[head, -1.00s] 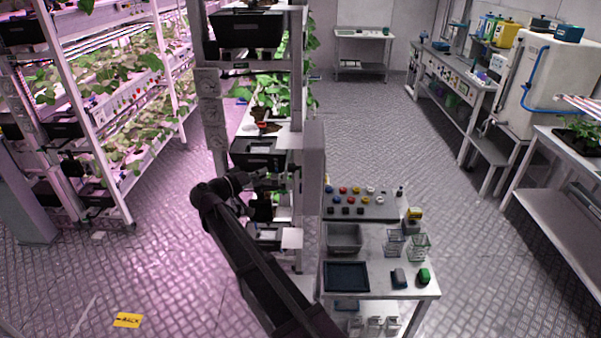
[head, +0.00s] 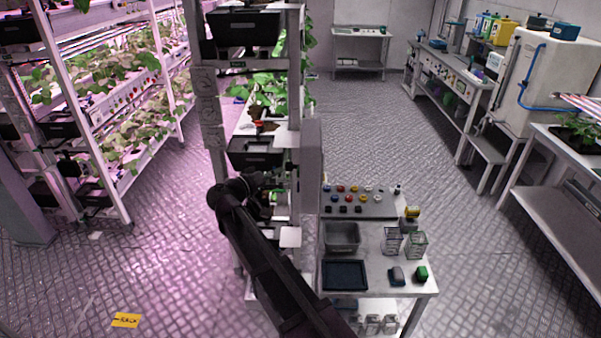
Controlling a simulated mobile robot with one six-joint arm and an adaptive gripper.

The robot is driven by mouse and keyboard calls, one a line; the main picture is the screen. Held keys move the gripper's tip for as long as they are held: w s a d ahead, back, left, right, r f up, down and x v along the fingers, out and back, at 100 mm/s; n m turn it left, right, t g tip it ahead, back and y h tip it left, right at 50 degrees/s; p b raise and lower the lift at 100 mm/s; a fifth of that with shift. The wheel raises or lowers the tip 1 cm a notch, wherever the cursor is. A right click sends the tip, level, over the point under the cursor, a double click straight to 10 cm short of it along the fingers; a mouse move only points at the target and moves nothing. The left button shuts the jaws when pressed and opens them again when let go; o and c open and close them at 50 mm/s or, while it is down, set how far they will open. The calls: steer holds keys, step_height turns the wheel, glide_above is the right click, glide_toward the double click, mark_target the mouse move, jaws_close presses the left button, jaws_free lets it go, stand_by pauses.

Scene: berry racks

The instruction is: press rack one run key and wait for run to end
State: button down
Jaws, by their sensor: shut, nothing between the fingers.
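A white berry rack (head: 295,130) stands in the middle of the head view, with leafy plants and dark bins on its tiers. I cannot read which rack is number one. My dark arm reaches up from the bottom to this rack's lower front. My gripper (head: 269,191) is at the rack's near end, small and partly hidden by my wrist. Its fingers look shut, with nothing seen in them. The run key is too small or hidden to pick out, so I cannot tell whether I touch it.
A bench (head: 382,265) right of the rack holds a grey tub (head: 341,237), a dark tray (head: 345,275), glass jars and coloured knobs. Another planted rack (head: 110,120) stands at left. A yellow floor marker (head: 126,320) lies front left. The central aisle is clear.

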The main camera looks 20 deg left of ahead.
steer(key=shift+w+d, duration=0.2)
steer(key=shift+d, duration=0.5)
steer(key=shift+w+d, duration=0.15)
steer(key=shift+d, duration=0.55)
steer(key=shift+w+d, duration=0.1)
steer(key=shift+d, duration=0.75)
stand_by(1.7)
steer(key=shift+a, duration=0.15)
steer(key=shift+s+a, duration=0.2)
steer(key=shift+a, duration=0.5)
stand_by(0.4)
steer(key=a, duration=0.2)
steer(key=s+a, duration=0.1)
steer(key=a, duration=0.2)
steer(key=shift+s, duration=0.1)
steer(key=shift+d, duration=0.1)
stand_by(0.7)
